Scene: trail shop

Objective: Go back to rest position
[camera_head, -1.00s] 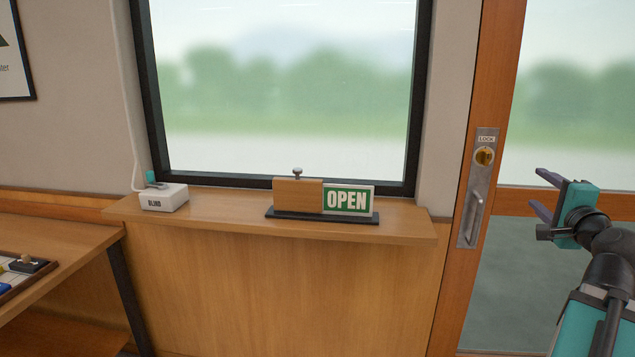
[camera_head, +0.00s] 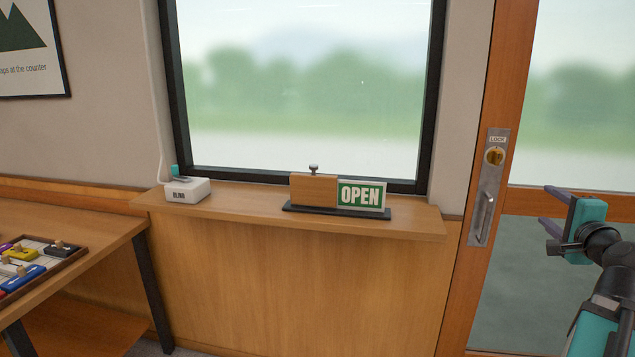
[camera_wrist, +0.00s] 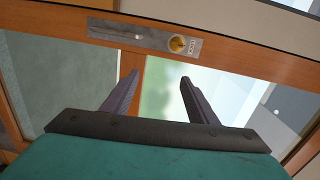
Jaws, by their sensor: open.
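My gripper (camera_head: 550,222) is at the right of the head view, in front of the glass door and to the right of its lock plate. Its two dark fingers are spread apart with nothing between them. In the wrist view my gripper (camera_wrist: 160,90) also shows open and empty, with the door's wooden frame and glass beyond the fingers.
The door's lock plate (camera_head: 489,188) carries a brass knob and a handle. The window sill (camera_head: 250,212) holds an OPEN sign (camera_head: 361,195) with a wooden slider (camera_head: 313,189) and a white BLIND box (camera_head: 188,190). A table (camera_head: 95,225) with a tray (camera_head: 70,262) stands at left.

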